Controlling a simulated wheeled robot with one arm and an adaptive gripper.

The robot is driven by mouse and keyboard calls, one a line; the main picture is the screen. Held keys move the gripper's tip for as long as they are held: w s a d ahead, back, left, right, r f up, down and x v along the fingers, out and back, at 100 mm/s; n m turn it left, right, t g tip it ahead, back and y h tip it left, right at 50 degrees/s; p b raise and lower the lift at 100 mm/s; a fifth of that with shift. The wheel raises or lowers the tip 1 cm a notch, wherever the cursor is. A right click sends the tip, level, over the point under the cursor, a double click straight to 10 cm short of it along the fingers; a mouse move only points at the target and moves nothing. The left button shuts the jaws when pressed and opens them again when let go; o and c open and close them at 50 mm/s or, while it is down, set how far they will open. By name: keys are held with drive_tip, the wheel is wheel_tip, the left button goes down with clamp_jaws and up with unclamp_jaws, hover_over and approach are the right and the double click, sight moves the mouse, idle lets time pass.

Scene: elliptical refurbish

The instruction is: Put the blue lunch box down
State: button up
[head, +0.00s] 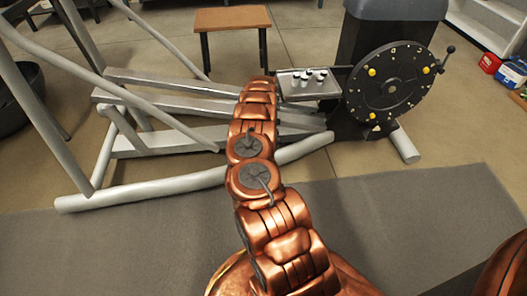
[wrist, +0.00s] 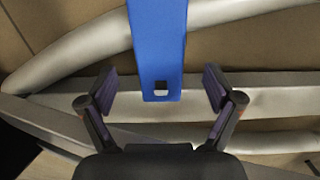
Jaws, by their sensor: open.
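A blue, flat-sided object (wrist: 158,45), which I take to be the blue lunch box, runs down from the top edge of the wrist view. It has a small pale and dark square near its lower end. My gripper (wrist: 158,86) is open, with one finger on each side of the blue object and a visible gap at both sides. I cannot tell whether the object rests on something. In the head view my arm reaches toward the elliptical's frame, and neither the gripper nor this blue object can be made out at its end.
The elliptical's silver rails (head: 160,103) lie around the arm's end. A tray with small bottles (head: 309,84) and a dark wheel (head: 390,87) are to its right. A brown-topped stool (head: 232,18) stands behind. Red (head: 489,63) and blue (head: 512,73) items sit at the far right.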

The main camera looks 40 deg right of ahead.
drive_tip(key=shift+f+b, duration=1)
drive_tip(key=shift+f, duration=2.05)
drive_tip(key=shift+c, duration=0.3)
clamp_jaws()
drive_tip(key=shift+r, duration=0.15)
